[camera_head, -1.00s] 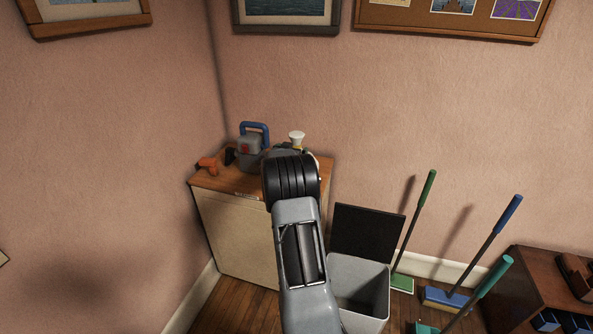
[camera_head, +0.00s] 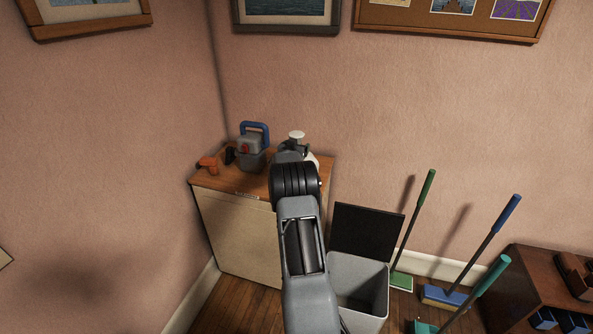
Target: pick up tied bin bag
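A white thing with a narrow white top (camera_head: 297,134) shows just beyond the end of my arm, over the right part of the wooden cabinet top. It may be the tied bin bag, but my arm hides most of it. Its pale side (camera_head: 313,161) shows to the right of my wrist. My gripper (camera_head: 291,147) is at or just in front of this thing, mostly hidden by my own wrist. I cannot see its fingers clearly, nor whether they touch or hold anything.
The cabinet (camera_head: 238,235) stands in the corner. A grey container with a blue handle (camera_head: 252,148) and an orange tool (camera_head: 207,164) stand on its left part. An open grey bin (camera_head: 360,280), a green-handled broom (camera_head: 414,225) and a blue-handled broom (camera_head: 485,245) are at right.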

